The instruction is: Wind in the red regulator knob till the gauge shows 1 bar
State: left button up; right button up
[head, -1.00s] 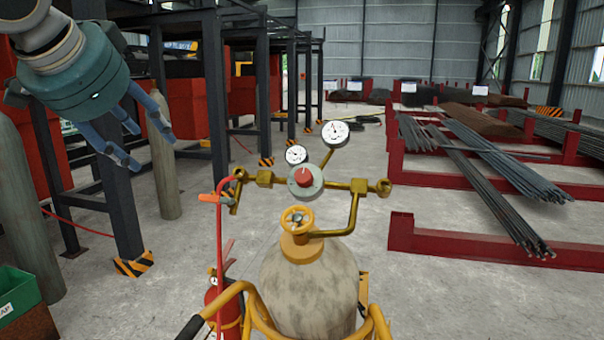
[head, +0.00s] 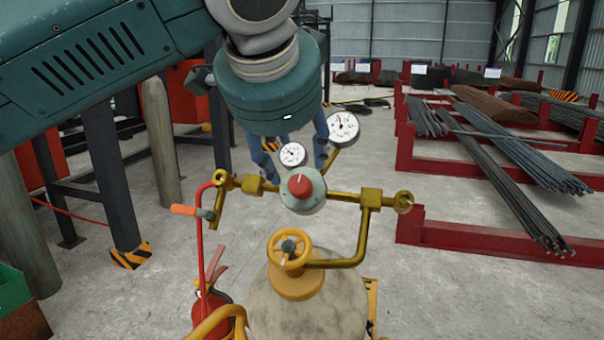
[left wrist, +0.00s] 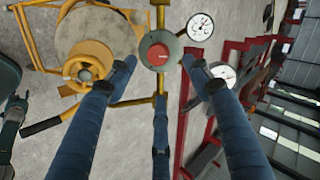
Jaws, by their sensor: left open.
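The red regulator knob (head: 301,186) sits on the front of a round grey regulator on a brass pipe (head: 345,196). Two white round gauges stand above it, a smaller left one (head: 292,154) and a larger right one (head: 342,128). Their needles are too small to read surely. My left gripper (head: 296,150) hangs from above, its blue fingers apart, partly hidden by the gauges. In the left wrist view the open fingers (left wrist: 160,68) spread either side of the red knob (left wrist: 158,54), with nothing seen between them touching it. My right gripper is not in view.
A gas cylinder (head: 310,305) with a yellow handwheel (head: 289,249) stands below in a yellow trolley. Red racks of rebar (head: 510,170) stand at right.

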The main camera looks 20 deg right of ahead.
aim_at(299, 182)
pick_arm(q)
jog(key=p+x, duration=0.1)
jog(key=x, duration=0.3)
jog(key=shift+f, duration=0.4)
jog(key=x, duration=0.3)
jog(key=shift+w+d+p, duration=0.1)
jog(key=shift+w+p, duration=0.05)
jog(key=shift+p, duration=0.15)
jog(key=shift+x, duration=0.8)
jog(key=shift+f, duration=0.1)
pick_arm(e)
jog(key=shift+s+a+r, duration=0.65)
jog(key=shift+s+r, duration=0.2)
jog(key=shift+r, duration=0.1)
pick_arm(q)
jog(key=c, duration=1.1)
jog(key=shift+p, duration=0.85)
jog(key=shift+w, duration=0.1)
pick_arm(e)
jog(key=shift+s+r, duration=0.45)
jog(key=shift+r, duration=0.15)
